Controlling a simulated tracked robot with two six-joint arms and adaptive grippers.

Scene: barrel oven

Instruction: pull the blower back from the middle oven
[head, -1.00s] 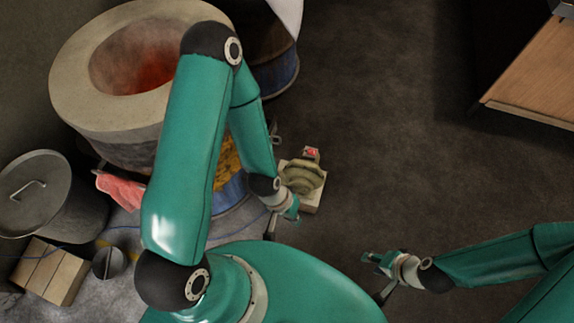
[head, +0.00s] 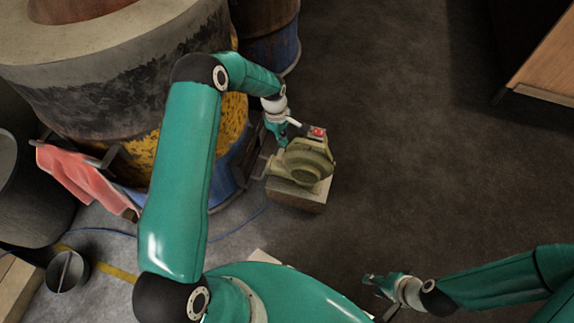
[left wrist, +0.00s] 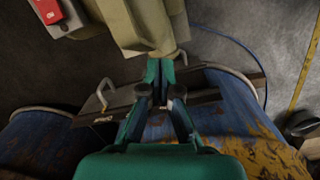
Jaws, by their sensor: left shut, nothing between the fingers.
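The blower (head: 308,162), olive-green with a red switch on a grey box, sits on a pale block on the floor, right of the large barrel oven (head: 130,100). In the left wrist view its body (left wrist: 140,22) fills the top, with the red switch at the upper left. My left gripper (head: 282,142) is at the oven-facing side of the blower. In the left wrist view its fingers (left wrist: 160,70) are together and empty, close to the blower's outlet; contact cannot be told. My right gripper (head: 376,282) is over open floor at lower right; its jaw state is unclear.
A metal bar with handles (left wrist: 190,88) lies between the blower and the rusty blue barrels (left wrist: 50,145). A pink cloth (head: 80,178) hangs on the oven's left. A blue cable (head: 240,222) crosses the floor. The floor right of the blower is clear. A wooden cabinet (head: 545,75) stands far right.

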